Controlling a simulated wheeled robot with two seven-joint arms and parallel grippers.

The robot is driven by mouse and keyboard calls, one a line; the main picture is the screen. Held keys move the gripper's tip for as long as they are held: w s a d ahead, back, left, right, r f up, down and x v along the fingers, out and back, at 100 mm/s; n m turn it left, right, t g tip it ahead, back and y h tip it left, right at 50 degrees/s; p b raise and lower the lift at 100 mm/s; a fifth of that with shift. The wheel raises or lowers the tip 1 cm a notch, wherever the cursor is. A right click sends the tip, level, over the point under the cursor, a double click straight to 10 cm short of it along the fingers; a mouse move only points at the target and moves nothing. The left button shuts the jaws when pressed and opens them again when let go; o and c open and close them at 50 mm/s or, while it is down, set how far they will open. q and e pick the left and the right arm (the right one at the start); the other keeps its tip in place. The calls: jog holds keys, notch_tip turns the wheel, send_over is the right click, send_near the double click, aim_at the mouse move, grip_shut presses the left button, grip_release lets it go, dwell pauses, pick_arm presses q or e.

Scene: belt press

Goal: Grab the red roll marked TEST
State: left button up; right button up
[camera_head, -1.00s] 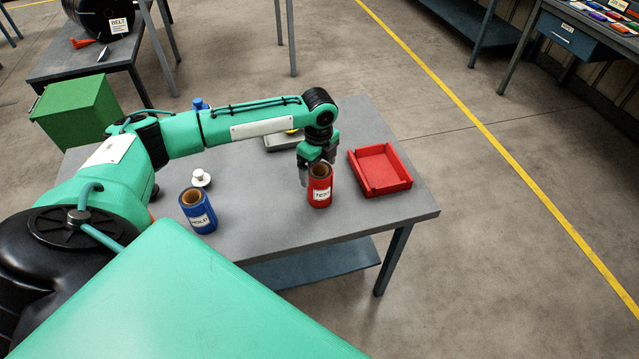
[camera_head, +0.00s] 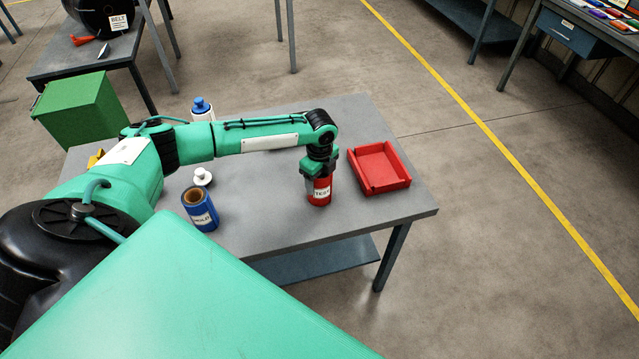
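The red roll (camera_head: 319,192) with a white TEST label stands upright on the grey table, just left of the red tray. My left gripper (camera_head: 320,170) points down at the top of the roll, with its fingers at the roll's upper sides. The gripper hides the top of the roll. Whether the fingers press on the roll or stand a little apart from it cannot be seen. My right gripper is not in view.
A blue labelled roll (camera_head: 200,209) and a small white knobbed object (camera_head: 203,177) stand left on the table (camera_head: 270,215). A red tray (camera_head: 381,169) lies close right of the red roll. A blue-capped bottle (camera_head: 203,109) stands behind my arm. A green bin (camera_head: 80,112) is further left.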

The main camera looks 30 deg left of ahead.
pick_arm(q)
jog(key=c, duration=0.4)
jog(key=shift+r, duration=0.15)
notch_tip(320, 180, up, 20)
jog(key=b, duration=0.3)
